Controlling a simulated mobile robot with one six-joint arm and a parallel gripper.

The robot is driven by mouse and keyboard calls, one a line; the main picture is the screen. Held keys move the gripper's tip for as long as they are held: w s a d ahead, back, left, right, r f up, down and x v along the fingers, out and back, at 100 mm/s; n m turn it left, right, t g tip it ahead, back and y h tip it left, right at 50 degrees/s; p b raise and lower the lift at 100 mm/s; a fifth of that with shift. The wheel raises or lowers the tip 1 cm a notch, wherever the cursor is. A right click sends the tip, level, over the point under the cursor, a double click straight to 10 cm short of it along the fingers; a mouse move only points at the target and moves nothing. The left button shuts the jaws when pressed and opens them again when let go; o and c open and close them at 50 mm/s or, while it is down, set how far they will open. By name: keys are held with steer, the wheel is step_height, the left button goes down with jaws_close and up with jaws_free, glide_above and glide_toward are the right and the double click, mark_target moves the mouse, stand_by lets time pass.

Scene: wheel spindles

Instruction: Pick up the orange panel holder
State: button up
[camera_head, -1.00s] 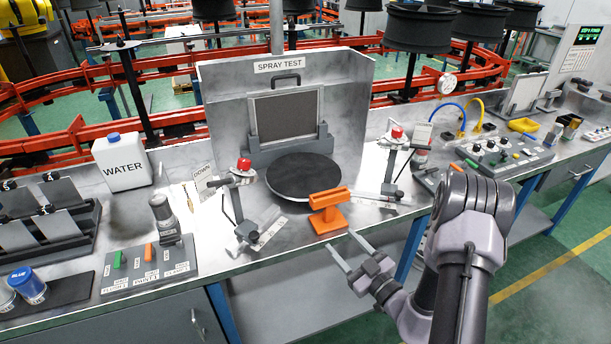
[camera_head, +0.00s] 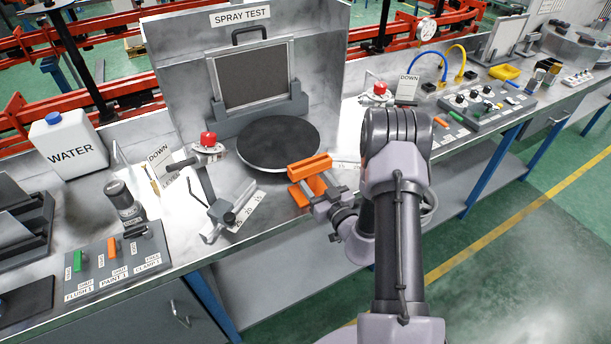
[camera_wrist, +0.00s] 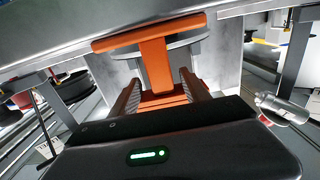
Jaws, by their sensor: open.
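The orange panel holder (camera_head: 309,168) stands on the bench near its front edge, in front of the round dark turntable (camera_head: 279,144). It has a long top bar, a narrower stem and a base. My gripper (camera_head: 320,190) is at the front of the holder, reaching in from the bench's front side. In the wrist view the holder (camera_wrist: 155,60) is straight ahead, and the fingers of my gripper (camera_wrist: 160,88) are open, one on each side of the stem below the top bar. I cannot tell whether either finger touches it.
A spray test booth (camera_head: 250,75) stands behind the turntable. A lever fixture with a red knob (camera_head: 208,140) is to the left of the holder, and another red knob (camera_head: 380,90) is to the right. A water jug (camera_head: 68,147) stands at the far left.

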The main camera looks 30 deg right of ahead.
steer(key=shift+w+a, duration=0.1)
steer(key=shift+w, duration=0.05)
steer(key=shift+s+r, duration=0.15)
steer(key=shift+s, duration=0.15)
steer(key=shift+c, duration=1)
jaws_close()
